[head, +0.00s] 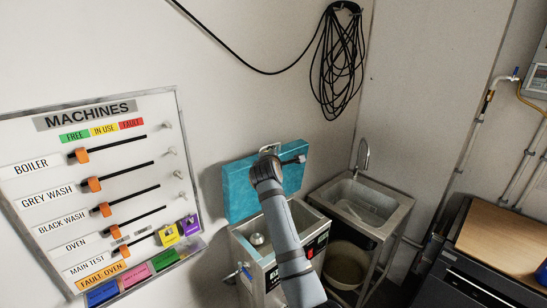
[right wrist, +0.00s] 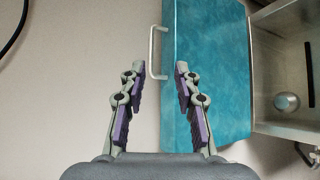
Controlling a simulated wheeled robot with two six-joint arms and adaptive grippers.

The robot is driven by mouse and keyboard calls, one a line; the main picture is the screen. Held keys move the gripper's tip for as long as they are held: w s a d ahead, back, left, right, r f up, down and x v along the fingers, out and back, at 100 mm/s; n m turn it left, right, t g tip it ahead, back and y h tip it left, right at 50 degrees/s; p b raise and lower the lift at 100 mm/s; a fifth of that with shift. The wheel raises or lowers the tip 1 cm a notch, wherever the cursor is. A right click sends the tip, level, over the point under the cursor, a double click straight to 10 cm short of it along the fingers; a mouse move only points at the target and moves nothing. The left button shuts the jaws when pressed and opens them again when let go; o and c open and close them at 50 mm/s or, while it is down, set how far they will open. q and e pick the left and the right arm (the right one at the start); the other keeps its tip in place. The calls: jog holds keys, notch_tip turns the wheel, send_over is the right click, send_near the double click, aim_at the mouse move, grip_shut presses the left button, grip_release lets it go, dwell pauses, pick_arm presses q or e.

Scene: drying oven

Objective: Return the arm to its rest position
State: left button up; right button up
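My right arm reaches up from the bottom of the head view, its gripper (head: 270,149) at the top edge of a teal lid (head: 238,190). The lid stands raised against the wall behind a steel machine with an open tank (head: 243,228). In the right wrist view the gripper (right wrist: 160,68) is open, its two purple-padded fingers apart. A pale metal handle (right wrist: 153,50) on the lid's edge (right wrist: 210,75) lies between or just beyond the fingertips; I cannot tell whether they touch it. The left gripper is not in view.
A steel sink (head: 365,202) stands right of the machine, with a bucket (head: 345,266) below. A machines status board (head: 105,190) hangs at left. A coiled black cable (head: 338,65) hangs above. A wooden-topped black unit (head: 500,240) is at right.

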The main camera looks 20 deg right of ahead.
jog(key=shift+f, duration=0.1)
jog(key=s+d+f+m+g+y, duration=0.15)
jog(key=s+f+m, duration=0.25)
jog(key=s+f, duration=0.5)
jog(key=s+d+f+m+g+y, duration=0.1)
jog(key=s+d+f+m+g, duration=0.15)
jog(key=s+f, duration=0.75)
jog(key=s+a+f+m+g+y, duration=0.1)
jog(key=s+a+f+m+g, duration=0.15)
jog(key=s, duration=0.55)
jog(key=s+a+f+m+g+y, duration=0.1)
jog(key=s+f+m+g, duration=0.2)
jog(key=s, duration=0.5)
jog(key=s+a+f+m+g+y, duration=0.1)
jog(key=s+f+m, duration=0.2)
jog(key=s+f, duration=0.35)
jog(key=s+d+f+g+b, duration=0.1)
jog(key=s+f+b, duration=0.15)
jog(key=f, duration=1.25)
jog(key=s+d+f+b, duration=0.1)
jog(key=s+f, duration=0.3)
jog(key=f, duration=1.1)
jog(key=s+d+f+g+b, duration=0.1)
jog(key=s+f+b, duration=0.1)
jog(key=s+f, duration=1.4)
jog(key=shift+s+d+f, duration=0.15)
jog(key=shift+s+f, duration=0.05)
jog(key=shift+s, duration=0.3)
